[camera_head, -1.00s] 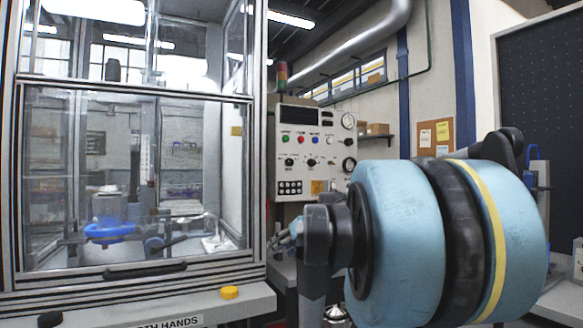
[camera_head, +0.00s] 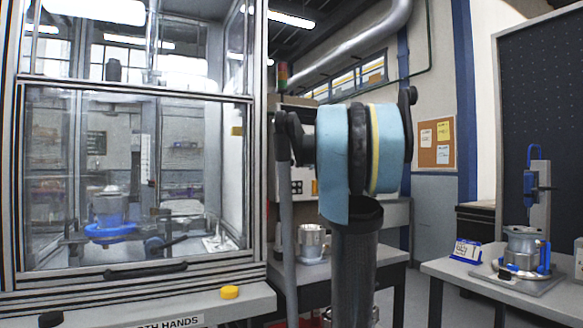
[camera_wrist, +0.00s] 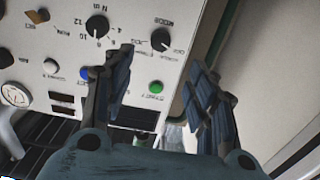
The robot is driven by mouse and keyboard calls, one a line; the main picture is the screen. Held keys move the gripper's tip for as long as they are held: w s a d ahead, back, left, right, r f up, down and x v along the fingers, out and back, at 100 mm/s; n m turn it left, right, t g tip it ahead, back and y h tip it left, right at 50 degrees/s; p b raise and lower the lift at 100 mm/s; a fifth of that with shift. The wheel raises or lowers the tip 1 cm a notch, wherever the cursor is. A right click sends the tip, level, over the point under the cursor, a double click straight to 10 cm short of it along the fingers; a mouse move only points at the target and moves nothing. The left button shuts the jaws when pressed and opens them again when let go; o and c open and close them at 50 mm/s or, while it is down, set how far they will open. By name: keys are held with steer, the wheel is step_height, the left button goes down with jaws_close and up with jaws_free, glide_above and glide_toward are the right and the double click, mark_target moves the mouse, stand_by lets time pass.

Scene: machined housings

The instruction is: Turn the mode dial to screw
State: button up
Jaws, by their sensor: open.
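The mode dial (camera_wrist: 160,40) is a black round knob on the cream control panel (camera_wrist: 60,52), which appears upside down in the wrist view. MODE is printed beside it; the other small labels around it and its pointer setting are not clearly readable. My gripper (camera_wrist: 158,62) is open and empty, its two dark fingers spread. In the picture the dial lies just beyond the fingertips, between their lines; I cannot tell the gap in depth. In the head view my arm covers most of the panel (camera_head: 297,186), and the dial and gripper are hidden.
A larger numbered knob (camera_wrist: 97,27) sits close to the left finger. Green (camera_wrist: 155,87) and blue (camera_wrist: 86,73) buttons and a round gauge (camera_wrist: 15,95) are nearby. A glazed enclosure (camera_head: 140,270) stands left of the panel. A bench (camera_head: 450,268) with a fixture stands right.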

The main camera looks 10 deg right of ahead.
mark_target(291, 163)
steer(key=x, duration=1.3)
steer(key=shift+w+a+f, duration=0.1)
steer(key=shift+w+a, duration=0.05)
steer(key=shift+w, duration=0.1)
steer(key=c, duration=1.1)
